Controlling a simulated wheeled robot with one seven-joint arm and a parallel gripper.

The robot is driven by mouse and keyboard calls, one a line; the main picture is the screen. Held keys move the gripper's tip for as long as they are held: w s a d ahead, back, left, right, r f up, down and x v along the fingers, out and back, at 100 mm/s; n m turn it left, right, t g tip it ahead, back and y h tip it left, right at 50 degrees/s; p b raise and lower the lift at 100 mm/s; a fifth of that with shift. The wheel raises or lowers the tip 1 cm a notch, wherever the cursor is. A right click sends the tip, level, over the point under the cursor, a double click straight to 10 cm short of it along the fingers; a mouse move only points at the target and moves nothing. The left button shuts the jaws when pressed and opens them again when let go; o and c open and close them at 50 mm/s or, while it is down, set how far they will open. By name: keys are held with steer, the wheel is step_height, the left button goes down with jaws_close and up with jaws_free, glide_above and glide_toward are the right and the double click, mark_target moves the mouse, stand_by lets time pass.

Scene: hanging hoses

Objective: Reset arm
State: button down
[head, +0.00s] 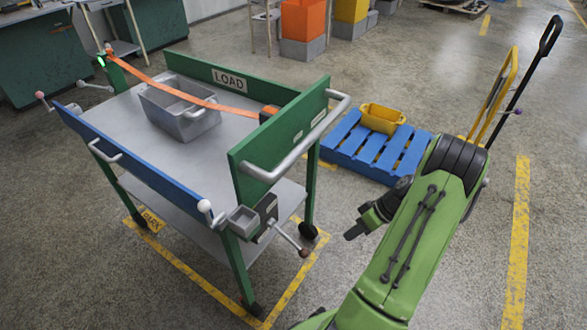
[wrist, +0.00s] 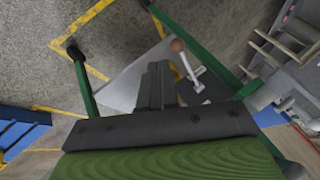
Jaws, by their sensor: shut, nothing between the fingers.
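My green arm reaches up from the bottom right of the head view and bends over, with its dark gripper (head: 356,229) hanging to the left. The gripper is in free air to the right of the green cart (head: 268,150) and is apart from it. In the wrist view my gripper (wrist: 158,72) points away with its dark fingers together and nothing between them. A lever with a brown knob (wrist: 177,45) shows just beyond the fingers there. In the head view this lever (head: 290,240) sticks out from the cart's near right corner.
The cart holds a grey bin (head: 180,115), with an orange strap (head: 180,88) stretched across above it. A blue pallet (head: 365,148) with a yellow bin (head: 382,117) lies behind my gripper. A hand truck (head: 510,90) stands beyond my arm. Floor at the right is clear.

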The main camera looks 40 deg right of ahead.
steer(key=w+a+r+g+h+p, duration=0.1)
steer(key=w+a+r+p, duration=0.1)
steer(key=a+r, duration=0.55)
steer(key=w+a+r+h+p, duration=0.2)
steer(key=a+r, duration=0.2)
steer(key=r, duration=0.7)
steer(key=w+a+r+g+h+p, duration=0.1)
steer(key=a+r+p, duration=0.3)
steer(key=r, duration=0.5)
steer(key=s+a+r+m+t+h+p, duration=0.1)
steer(key=s+a+r+t+p, duration=0.2)
steer(key=s+a+r, duration=0.8)
steer(key=shift+s+a+r+t+h+p, duration=0.15)
steer(key=shift+a+r+t+h+p, duration=0.25)
steer(key=shift+a, duration=0.5)
